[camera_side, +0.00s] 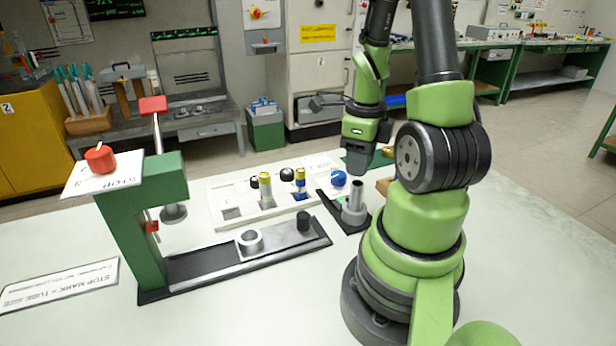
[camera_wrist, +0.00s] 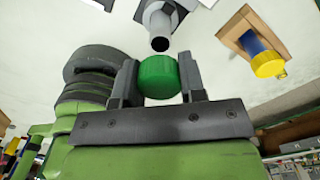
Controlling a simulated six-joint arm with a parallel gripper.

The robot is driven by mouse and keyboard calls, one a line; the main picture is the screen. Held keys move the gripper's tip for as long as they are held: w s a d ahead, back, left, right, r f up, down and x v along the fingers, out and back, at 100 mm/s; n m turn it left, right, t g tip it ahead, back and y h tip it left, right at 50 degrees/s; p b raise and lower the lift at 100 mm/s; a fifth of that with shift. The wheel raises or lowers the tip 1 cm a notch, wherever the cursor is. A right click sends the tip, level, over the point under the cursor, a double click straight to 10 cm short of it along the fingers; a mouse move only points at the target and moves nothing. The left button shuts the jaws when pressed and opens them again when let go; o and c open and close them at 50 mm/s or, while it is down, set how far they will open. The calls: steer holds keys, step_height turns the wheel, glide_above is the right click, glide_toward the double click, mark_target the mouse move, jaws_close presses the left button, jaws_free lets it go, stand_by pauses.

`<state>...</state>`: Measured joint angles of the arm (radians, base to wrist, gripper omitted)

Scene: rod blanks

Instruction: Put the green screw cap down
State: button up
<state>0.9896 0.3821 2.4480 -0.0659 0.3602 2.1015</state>
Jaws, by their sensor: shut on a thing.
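In the wrist view the green screw cap (camera_wrist: 158,77) sits between the two dark fingers of my gripper (camera_wrist: 158,82), which is shut on it. The cap is held in the air, and a grey tube with a dark open end (camera_wrist: 160,33) shows just beyond it, apart from it. In the side view my gripper (camera_side: 358,158) is above and behind the grey upright tube in its holder (camera_side: 355,204). I cannot clearly tell the cap from the green surface behind it in that view.
A wooden tray (camera_wrist: 236,31) with a blue, yellow-ended rod (camera_wrist: 268,63) lies at the wrist view's right. A white rack (camera_side: 228,213) holds yellow-topped rods (camera_side: 265,190) and dark round caps (camera_side: 287,174). A blue cap (camera_side: 338,178) is near the tube. A green press (camera_side: 140,220) stands left.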

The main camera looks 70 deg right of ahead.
steer(key=w+a+r+m, duration=0.3)
steer(key=w+a+m, duration=0.55)
steer(key=m, duration=0.95)
steer(key=w+a+r+m, duration=0.2)
steer(key=w+a+m, duration=0.65)
steer(key=m, duration=0.85)
steer(key=w+d+f+m, duration=0.3)
steer(key=w+d, duration=0.4)
steer(key=w+d+f+m, duration=0.2)
steer(key=w+d+f, duration=0.1)
steer(key=w+d, duration=0.4)
steer(key=f, duration=0.9)
steer(key=shift+s+d+f, duration=0.1)
steer(key=shift+d+f, duration=0.15)
steer(key=shift+f, duration=0.15)
